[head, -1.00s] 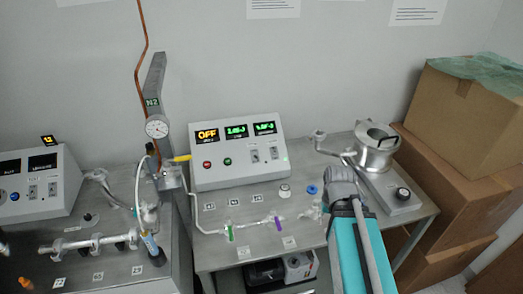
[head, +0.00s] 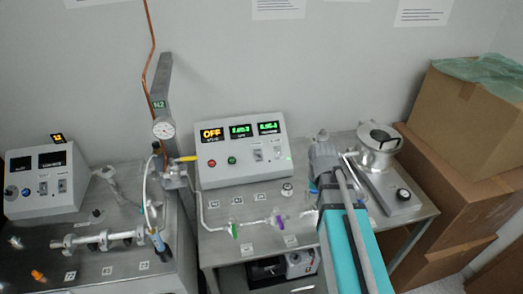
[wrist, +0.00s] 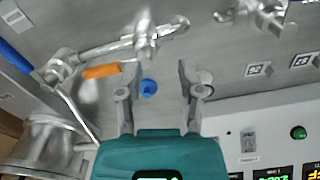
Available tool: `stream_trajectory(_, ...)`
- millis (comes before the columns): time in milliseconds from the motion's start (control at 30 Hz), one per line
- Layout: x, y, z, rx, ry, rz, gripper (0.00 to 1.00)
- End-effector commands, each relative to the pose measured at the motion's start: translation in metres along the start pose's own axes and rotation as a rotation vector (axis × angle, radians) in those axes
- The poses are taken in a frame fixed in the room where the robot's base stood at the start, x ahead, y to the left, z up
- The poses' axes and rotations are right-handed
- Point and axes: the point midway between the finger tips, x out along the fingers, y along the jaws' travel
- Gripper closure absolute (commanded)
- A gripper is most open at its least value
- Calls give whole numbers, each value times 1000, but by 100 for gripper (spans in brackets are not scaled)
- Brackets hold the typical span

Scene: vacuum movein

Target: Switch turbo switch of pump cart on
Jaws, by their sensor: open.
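The right cart's sloped control box (head: 240,150) shows a yellow OFF display (head: 212,134) and two green displays. A red and a green button sit below them, with two small switches (head: 265,154) at the lower right. Their labels and positions are too small to read. In the wrist view, part of the box (wrist: 260,150) shows at lower right, with one switch (wrist: 248,140) and the green button. My gripper (wrist: 157,78) is open and empty, pointing over the cart top beside the box. A blue knob (wrist: 148,87) shows between its fingers. My arm hides some of the cart in the head view.
A metal pump flange (head: 378,150) stands right of my arm. A second control box (head: 45,180) is on the left cart. Cardboard boxes (head: 465,150) stand far right.

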Motion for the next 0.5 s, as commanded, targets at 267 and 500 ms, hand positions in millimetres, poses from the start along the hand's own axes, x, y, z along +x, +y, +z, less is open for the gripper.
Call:
stream_trajectory(267,-66,-64,-99,-93,0,0,52)
stream_trajectory(500,-110,-128,-167,-166,0,-1,52)
